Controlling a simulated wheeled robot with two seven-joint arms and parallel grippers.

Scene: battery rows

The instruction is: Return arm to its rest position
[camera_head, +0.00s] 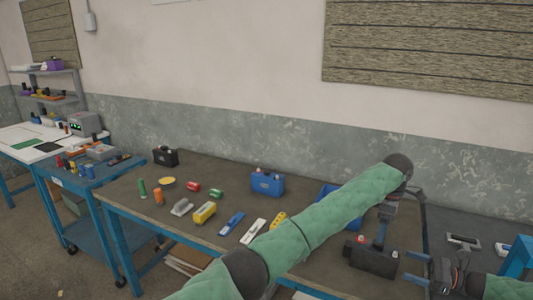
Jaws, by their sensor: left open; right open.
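My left arm, in a green sleeve, reaches across the table from the lower left, and its wrist (398,168) is bent down. My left gripper (402,238) hangs below it, open, with its fingers pointing down above and beside a black battery (371,258). I cannot tell whether a finger touches the battery. My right gripper (408,268) comes in low from the right edge. It is open, with its fingers pointing left towards the right end of the black battery, and nothing shows between them.
The blue-framed table (190,240) holds a blue battery (267,182), a dark battery (165,157), a yellow block (204,212) and several small coloured parts. A blue cart (90,185) stands at left.

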